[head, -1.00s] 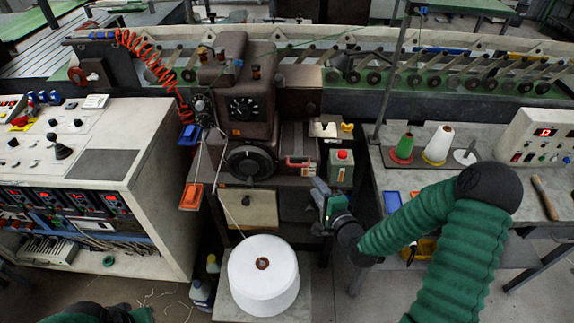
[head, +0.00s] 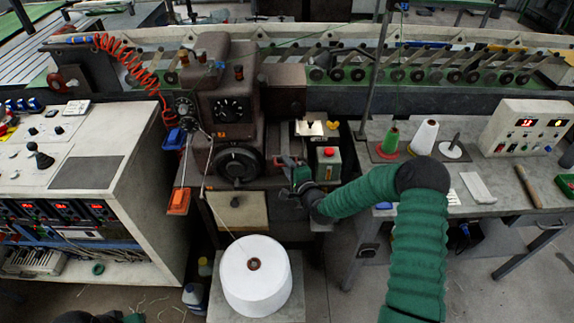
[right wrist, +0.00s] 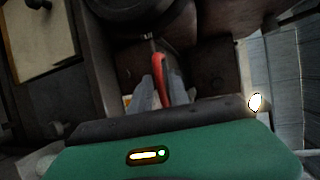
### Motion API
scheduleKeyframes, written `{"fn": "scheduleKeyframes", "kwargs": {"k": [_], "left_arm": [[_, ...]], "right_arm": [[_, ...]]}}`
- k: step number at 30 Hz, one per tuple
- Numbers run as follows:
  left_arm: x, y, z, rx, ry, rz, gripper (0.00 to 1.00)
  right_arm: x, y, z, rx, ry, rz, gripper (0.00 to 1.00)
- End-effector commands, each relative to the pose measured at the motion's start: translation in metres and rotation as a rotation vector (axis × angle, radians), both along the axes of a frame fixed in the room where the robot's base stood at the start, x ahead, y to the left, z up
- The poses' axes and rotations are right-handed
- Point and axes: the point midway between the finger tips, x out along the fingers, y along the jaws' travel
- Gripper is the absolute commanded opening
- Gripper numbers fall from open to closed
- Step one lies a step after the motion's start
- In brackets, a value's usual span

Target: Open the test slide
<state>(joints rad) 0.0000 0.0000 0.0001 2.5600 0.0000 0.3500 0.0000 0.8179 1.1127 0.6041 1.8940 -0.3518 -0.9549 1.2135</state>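A red handle (right wrist: 161,82) shows in the right wrist view on the dark front of the machine (head: 229,105), below its round dial (head: 237,166). I take this handle to be the test slide's; the slide itself is hard to make out. My right gripper (right wrist: 161,92) has a pale grey finger on each side of the handle. Whether the fingers press on it, I cannot tell. In the head view my right gripper (head: 289,172) is at the machine front, left of a grey box with a red button (head: 328,160), and it hides most of the handle.
A large white cone of thread (head: 255,280) stands below on a grey platform. A control cabinet (head: 135,200) is at the left. The right bench holds green (head: 389,142) and white (head: 424,137) cones, a display box (head: 526,128) and a wooden-handled tool (head: 527,185).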

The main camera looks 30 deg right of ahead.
Motion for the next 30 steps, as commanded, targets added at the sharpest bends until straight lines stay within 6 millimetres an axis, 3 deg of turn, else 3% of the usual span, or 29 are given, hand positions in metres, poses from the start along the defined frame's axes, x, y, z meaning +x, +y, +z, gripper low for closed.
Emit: {"fn": "scheduleKeyframes", "kwargs": {"k": [5, 30], "left_arm": [[0.0000, 0.0000, 0.0000, 0.000, 0.000, 0.000, 0.00], [0.0000, 0.0000, -0.0003, 0.000, 0.000, 0.000, 0.00]], "right_arm": [[-0.0002, 0.0009, -0.0002, 0.000, 0.001, 0.001, 0.00], [-0.0010, 0.0031, -0.0048, 0.005, 0.011, 0.006, 0.00]]}}
